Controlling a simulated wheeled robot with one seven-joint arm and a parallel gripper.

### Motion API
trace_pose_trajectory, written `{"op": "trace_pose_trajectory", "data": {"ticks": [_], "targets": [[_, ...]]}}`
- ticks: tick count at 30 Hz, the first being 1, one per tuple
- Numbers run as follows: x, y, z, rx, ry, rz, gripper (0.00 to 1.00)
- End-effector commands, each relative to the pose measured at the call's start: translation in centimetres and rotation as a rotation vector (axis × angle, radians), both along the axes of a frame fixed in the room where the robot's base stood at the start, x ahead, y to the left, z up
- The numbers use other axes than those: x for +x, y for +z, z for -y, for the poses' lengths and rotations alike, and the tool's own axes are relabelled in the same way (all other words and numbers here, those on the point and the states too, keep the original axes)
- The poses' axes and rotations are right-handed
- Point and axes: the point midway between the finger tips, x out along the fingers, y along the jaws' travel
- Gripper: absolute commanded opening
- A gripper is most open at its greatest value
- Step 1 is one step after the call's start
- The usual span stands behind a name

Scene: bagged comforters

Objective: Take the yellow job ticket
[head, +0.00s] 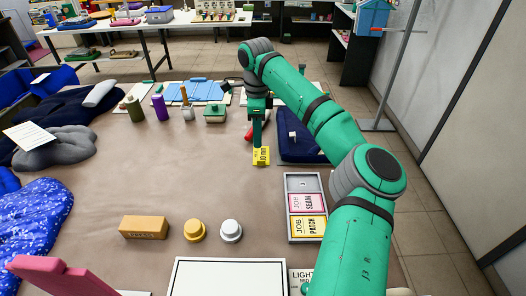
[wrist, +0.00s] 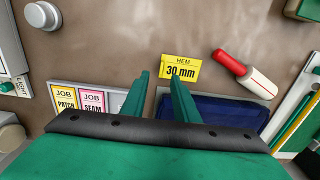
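The yellow job ticket (head: 308,227), lettered JOB PATCH, lies in the front compartment of a grey tray (head: 304,183) at the right of the table. It also shows at the left in the wrist view (wrist: 65,98). A pink job ticket (head: 306,202), lettered JOB SEAM, lies in the compartment beside it. My gripper (head: 257,146) points down behind the tray and to its left. In the wrist view my gripper (wrist: 159,78) has its two fingers apart with nothing between them. A yellow card (wrist: 180,68), lettered HEM 30 mm, lies just beyond the fingertips.
A red-and-white tool (wrist: 243,73) and a dark blue folded cloth (head: 300,143) lie near the gripper. The brown tabletop (head: 170,185) is clear in the middle.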

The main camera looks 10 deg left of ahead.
Motion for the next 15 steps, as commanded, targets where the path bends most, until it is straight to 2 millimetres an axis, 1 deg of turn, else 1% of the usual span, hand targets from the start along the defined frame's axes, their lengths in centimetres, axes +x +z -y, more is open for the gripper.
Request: {"op": "trace_pose_trajectory", "data": {"ticks": [3, 6, 9, 15], "targets": [[-0.1, -1.9, -0.1, -0.002, 0.002, -0.003, 0.27], [0.0, -3.3, -0.3, -0.001, 0.004, -0.001, 0.27], [0.0, -4.4, -0.3, -0.001, 0.005, 0.0, 0.27], [0.1, -5.5, -0.1, -0.001, 0.002, -0.001, 0.27]]}}
